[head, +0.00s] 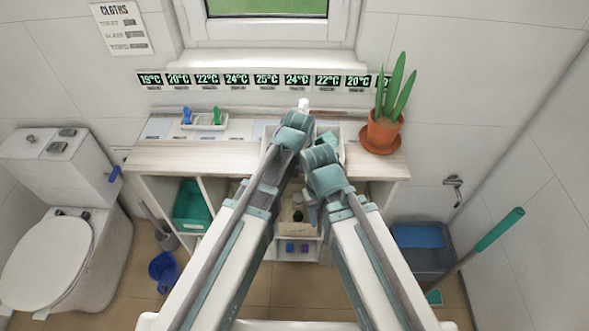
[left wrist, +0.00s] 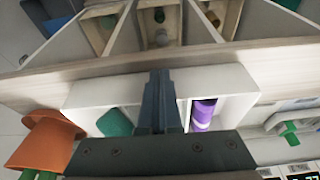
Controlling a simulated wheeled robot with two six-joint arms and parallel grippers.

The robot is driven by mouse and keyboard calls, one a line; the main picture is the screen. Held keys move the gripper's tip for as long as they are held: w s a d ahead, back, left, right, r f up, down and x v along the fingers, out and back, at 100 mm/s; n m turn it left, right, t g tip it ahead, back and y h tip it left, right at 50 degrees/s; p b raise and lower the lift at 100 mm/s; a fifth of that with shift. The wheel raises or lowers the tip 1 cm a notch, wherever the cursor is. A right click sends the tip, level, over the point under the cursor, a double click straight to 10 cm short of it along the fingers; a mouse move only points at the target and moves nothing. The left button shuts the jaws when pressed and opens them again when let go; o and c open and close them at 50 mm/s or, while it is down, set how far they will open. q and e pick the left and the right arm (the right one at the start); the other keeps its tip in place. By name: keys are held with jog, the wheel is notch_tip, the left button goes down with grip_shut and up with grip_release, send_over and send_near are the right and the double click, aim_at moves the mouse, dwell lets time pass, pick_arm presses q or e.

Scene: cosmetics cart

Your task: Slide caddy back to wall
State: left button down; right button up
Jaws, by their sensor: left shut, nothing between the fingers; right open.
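The caddy is a white divided box on the wooden counter. In the left wrist view the caddy (left wrist: 90,94) spans the middle, with a green item (left wrist: 115,122) and a purple roll (left wrist: 203,112) in its compartments. In the head view my wrists hide most of the caddy (head: 344,133). My left gripper (left wrist: 158,76) is shut and empty, over the middle of the caddy; I cannot tell whether it touches. Its fingers are hidden in the head view. My right gripper (head: 312,204) is low in front of the counter, open, partly hidden by my arms.
A potted plant (head: 382,131) stands on the counter right of the caddy. A small white tray (head: 205,124) with blue and green items is at the left. Temperature displays (head: 237,80) line the wall behind. Open shelves with a teal bin (head: 192,207) lie below.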

pick_arm(q)
jog(key=shift+d, duration=0.1)
jog(key=w, duration=1.1)
jog(key=shift+w+d, duration=0.15)
jog(key=shift+w, duration=0.05)
jog(key=shift+s, duration=0.1)
